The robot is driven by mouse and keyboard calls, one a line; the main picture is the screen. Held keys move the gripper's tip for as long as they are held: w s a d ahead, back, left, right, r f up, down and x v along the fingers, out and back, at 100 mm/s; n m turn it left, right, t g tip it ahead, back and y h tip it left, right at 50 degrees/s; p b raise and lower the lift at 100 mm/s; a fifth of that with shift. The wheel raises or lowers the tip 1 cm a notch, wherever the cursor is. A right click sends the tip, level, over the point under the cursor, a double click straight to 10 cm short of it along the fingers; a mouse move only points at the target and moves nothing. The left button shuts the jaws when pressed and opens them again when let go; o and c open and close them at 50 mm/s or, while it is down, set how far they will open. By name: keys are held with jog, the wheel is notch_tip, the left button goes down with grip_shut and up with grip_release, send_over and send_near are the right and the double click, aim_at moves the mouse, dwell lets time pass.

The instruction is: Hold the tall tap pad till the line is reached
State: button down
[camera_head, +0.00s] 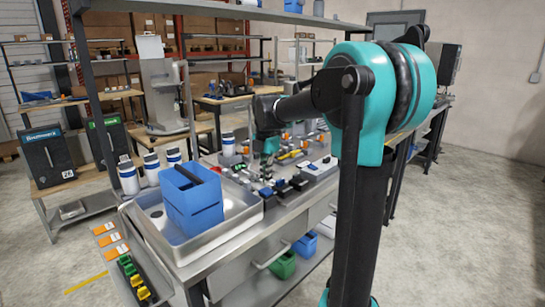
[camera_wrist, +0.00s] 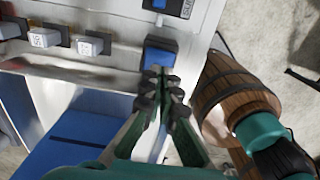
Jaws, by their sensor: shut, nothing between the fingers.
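In the wrist view, a blue pad (camera_wrist: 159,56) in a dark surround sits on the light panel. I cannot tell for sure whether it is the tall tap pad. My gripper (camera_wrist: 165,82) is shut and empty, its fingertips right at the pad's near edge. I cannot tell whether they touch or press it. In the head view my gripper (camera_head: 268,150) is small and low over the bench, among small devices, and the pad cannot be picked out.
A blue bin (camera_head: 193,203) stands in a metal tray (camera_head: 245,213) on the bench. White-capped keys (camera_wrist: 90,44) sit left of the blue pad. A wooden barrel (camera_wrist: 222,85) stands close to the right of my fingers. White bottles (camera_head: 128,178) stand behind the tray.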

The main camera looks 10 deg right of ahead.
aim_at(266, 190)
notch_tip(266, 190, up, 10)
jog(key=shift+f, duration=0.2)
dwell(0.9)
jog(key=s+d+f+m+t, duration=0.2)
jog(key=s+d+f+m, duration=0.1)
jog(key=s+f+m, duration=0.8)
jog(key=s+d+f+m+t, duration=0.2)
jog(key=s+f+m, duration=1)
jog(key=f, duration=0.6)
jog(key=shift+d+m, duration=0.7)
jog(key=shift+m, duration=0.4)
jog(key=shift+a+r, duration=0.1)
